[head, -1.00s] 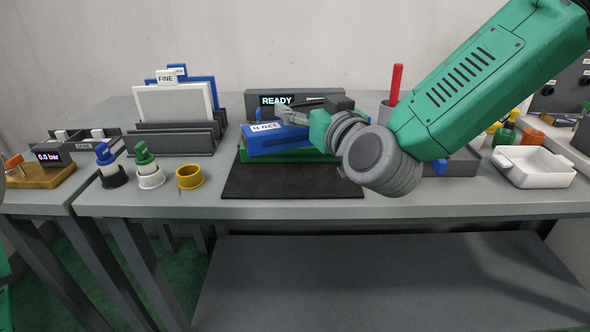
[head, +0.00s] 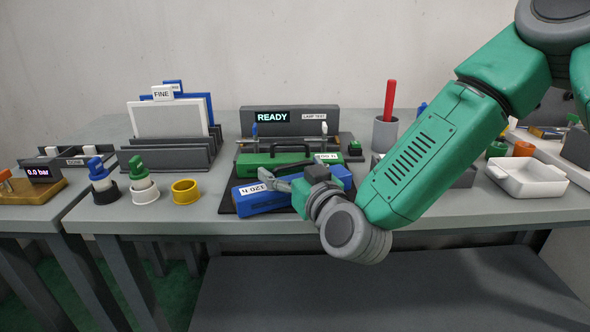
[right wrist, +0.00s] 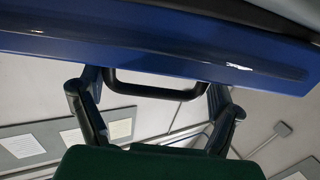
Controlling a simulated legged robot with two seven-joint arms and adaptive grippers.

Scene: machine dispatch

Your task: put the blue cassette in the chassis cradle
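The blue cassette (head: 265,199), with a white hour label, is held low over the dark mat at the front of the bench, turned at an angle. My right gripper (head: 277,178) is on its handle side. In the right wrist view the two fingers (right wrist: 155,100) flank the black handle (right wrist: 155,91), with the blue body (right wrist: 150,45) above. The chassis (head: 290,121) with the READY display stands behind. A green cassette (head: 262,162) with a black handle lies at its front, between me and the cradle area, which is partly hidden. My left gripper is out of view.
A grey cup with a red rod (head: 385,132) stands right of the chassis. A white tray (head: 527,180) is further right. Capped fittings (head: 142,182) and a yellow ring (head: 186,192) stand left, before a rack of panels (head: 170,150). Bench front edge is close.

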